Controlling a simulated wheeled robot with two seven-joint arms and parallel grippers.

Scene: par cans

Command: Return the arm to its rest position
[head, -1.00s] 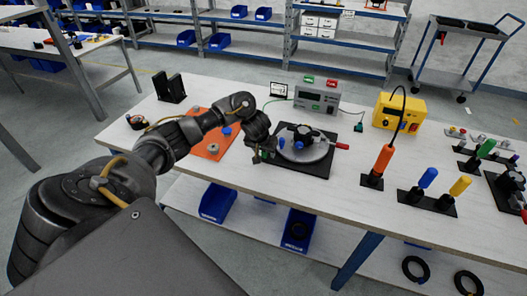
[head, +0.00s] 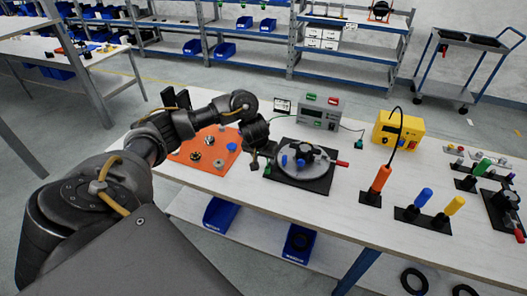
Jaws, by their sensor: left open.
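My left arm comes in from the left and bends over the bench. Its gripper (head: 260,162) points down, open, with nothing visible between the fingers. It is just left of a round grey metal fixture (head: 321,168) on a black base plate, which carries black and blue parts. I cannot tell whether the fingers touch the fixture's edge. Behind and left of the gripper lies an orange mat (head: 229,168) with several small metal parts and a blue cap (head: 232,147). My forearm hides the mat's left part. My right gripper is not in view.
A grey meter box (head: 319,113) and a yellow power unit (head: 398,131) stand at the back. An orange-handled tool (head: 381,178) and blue and yellow handles stand upright at right. Blue bins (head: 220,214) sit below the bench top.

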